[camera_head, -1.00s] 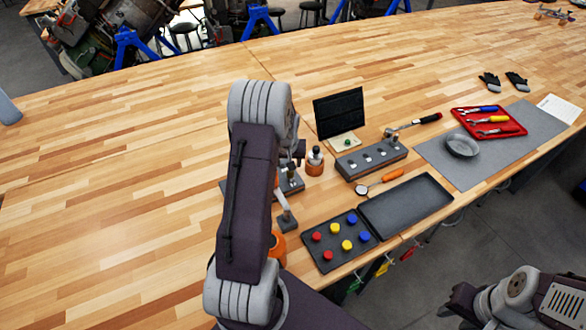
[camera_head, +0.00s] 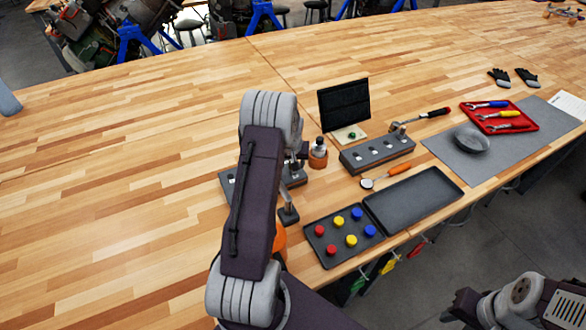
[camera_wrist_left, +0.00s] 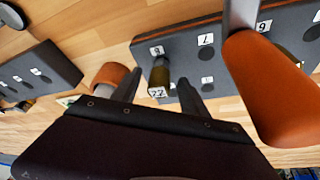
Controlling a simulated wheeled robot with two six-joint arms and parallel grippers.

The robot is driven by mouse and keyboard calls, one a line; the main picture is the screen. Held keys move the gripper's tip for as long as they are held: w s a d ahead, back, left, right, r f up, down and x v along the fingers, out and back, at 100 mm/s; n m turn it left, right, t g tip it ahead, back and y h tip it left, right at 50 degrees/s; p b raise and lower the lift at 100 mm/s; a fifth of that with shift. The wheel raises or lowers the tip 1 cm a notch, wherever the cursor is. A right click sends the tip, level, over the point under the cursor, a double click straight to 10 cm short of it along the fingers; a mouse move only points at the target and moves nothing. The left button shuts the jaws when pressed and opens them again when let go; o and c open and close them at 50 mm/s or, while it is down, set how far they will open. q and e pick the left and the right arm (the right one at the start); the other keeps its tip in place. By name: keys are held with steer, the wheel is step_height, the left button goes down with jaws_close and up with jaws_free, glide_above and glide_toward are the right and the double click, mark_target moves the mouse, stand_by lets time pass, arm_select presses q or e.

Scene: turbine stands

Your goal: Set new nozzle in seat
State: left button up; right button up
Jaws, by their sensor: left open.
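In the left wrist view, my left gripper (camera_wrist_left: 160,92) is open, its two dark fingers either side of a small brass-coloured nozzle (camera_wrist_left: 159,77) tagged "22". The nozzle stands at a dark grey plate (camera_wrist_left: 225,60) with round seats and number labels, among them 7 and 8. I cannot tell whether the fingers touch it. In the head view my left arm hides the gripper and most of this plate (camera_head: 228,181). A grey block with a row of labelled seats (camera_head: 377,153) stands to the right; it also shows in the left wrist view (camera_wrist_left: 35,80).
An orange-handled tool (camera_wrist_left: 265,90) stands close on the wrist view's right. An orange-based pot (camera_head: 318,158) is beside my arm. A tray of coloured caps (camera_head: 328,251), an empty black tray (camera_head: 415,198) and a dark screen (camera_head: 343,102) are to the right. The table's left is clear.

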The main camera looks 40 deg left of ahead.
arm_select(q)
steer(key=shift+d, duration=0.15)
steer(key=shift+a, duration=0.2)
stand_by(0.3)
steer(key=shift+d, duration=0.1)
jaws_close()
stand_by(1.2)
